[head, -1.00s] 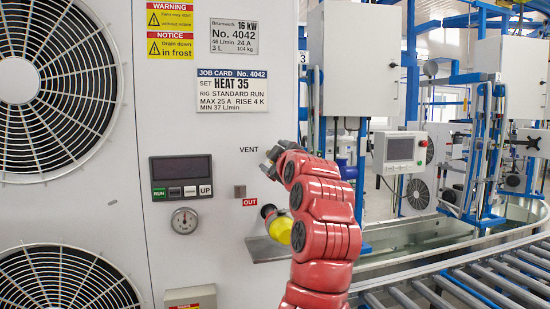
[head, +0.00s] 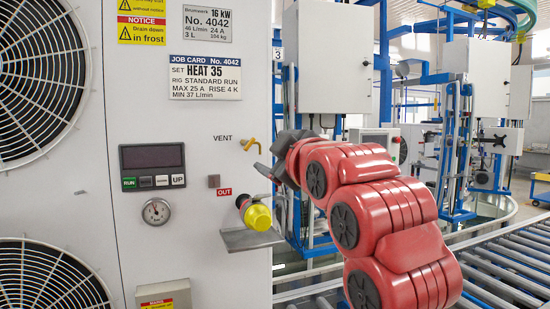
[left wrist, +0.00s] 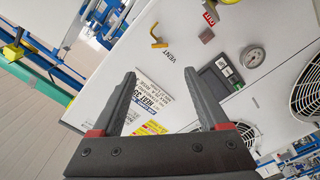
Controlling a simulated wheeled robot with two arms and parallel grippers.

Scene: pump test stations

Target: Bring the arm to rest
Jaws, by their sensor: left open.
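My left arm is red and reaches in from the lower right in the head view. Its gripper (head: 270,165) is beside the brass vent valve (head: 251,144), to the right of the panel's control area. In the left wrist view the two grey fingers (left wrist: 160,102) stand wide apart with nothing between them. The vent valve (left wrist: 158,40) shows there beyond the fingertips, apart from them. My right gripper is not in view.
The white unit (head: 205,125) carries a dark display (head: 152,156), a gauge (head: 156,211), and a yellow-capped fitting (head: 257,216) above a grey ledge (head: 250,240). A roller conveyor (head: 500,265) runs at right. Blue-framed stations stand behind.

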